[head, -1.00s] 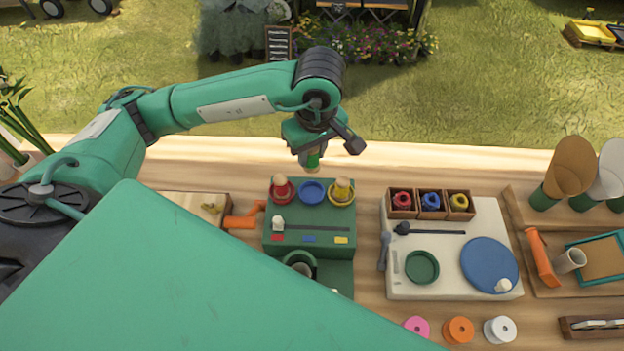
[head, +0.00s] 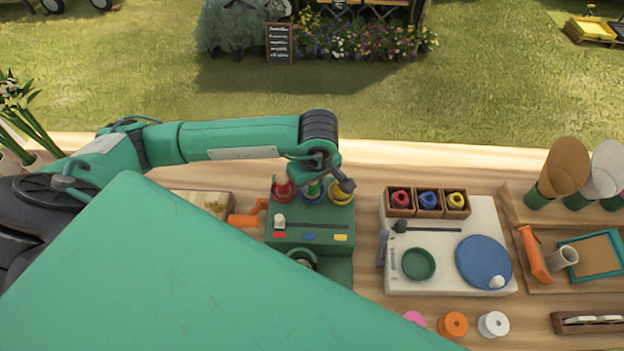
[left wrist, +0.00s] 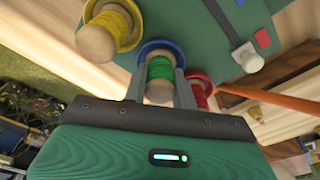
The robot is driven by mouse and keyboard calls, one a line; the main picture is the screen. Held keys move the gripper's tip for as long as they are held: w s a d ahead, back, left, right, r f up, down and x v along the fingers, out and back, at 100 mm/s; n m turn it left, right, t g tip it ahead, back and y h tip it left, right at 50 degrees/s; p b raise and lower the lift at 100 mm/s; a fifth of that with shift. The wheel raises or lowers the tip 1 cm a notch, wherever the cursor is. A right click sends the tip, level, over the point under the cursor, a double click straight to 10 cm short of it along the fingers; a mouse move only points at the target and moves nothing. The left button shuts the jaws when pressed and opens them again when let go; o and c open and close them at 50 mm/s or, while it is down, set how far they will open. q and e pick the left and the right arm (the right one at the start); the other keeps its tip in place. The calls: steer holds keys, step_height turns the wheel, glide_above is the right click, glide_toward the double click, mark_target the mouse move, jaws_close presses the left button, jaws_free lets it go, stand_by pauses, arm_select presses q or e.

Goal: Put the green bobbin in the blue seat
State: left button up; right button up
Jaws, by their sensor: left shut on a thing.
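My left gripper (head: 315,180) is shut on the green bobbin (left wrist: 160,68), one finger on each side of it. The bobbin is upright over the blue seat (head: 313,199), the middle of three round seats on the green stand. In the left wrist view the seat's blue rim (left wrist: 160,46) shows around the bobbin's far end. I cannot tell whether the bobbin touches the seat's floor. A yellow bobbin (left wrist: 112,27) is in the yellow seat (head: 341,199) on the right, and a red bobbin (left wrist: 200,92) is in the red seat (head: 283,193) on the left.
The green stand (head: 310,222) has a slot, a white knob and coloured labels in front of the seats. An orange handle (head: 243,220) is close to its left. A white board (head: 445,275) and a wooden box of spools (head: 428,213) are to the right.

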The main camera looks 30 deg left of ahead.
mark_target(315, 183)
arm_select(q)
steer(key=shift+f, duration=0.15)
steer(key=o, duration=1)
steer(key=shift+c, duration=0.2)
steer(key=shift+r, duration=0.35)
steer(key=r, duration=0.3)
steer(key=r+b, duration=0.1)
steer(key=r, duration=0.3)
steer(key=d+r+b, duration=0.1)
steer(key=r, duration=0.2)
steer(key=shift+s+r, duration=0.3)
steer(key=shift+r, duration=0.05)
steer(key=shift+d+r, duration=0.1)
steer(key=shift+r, duration=0.35)
steer(key=shift+s, duration=0.1)
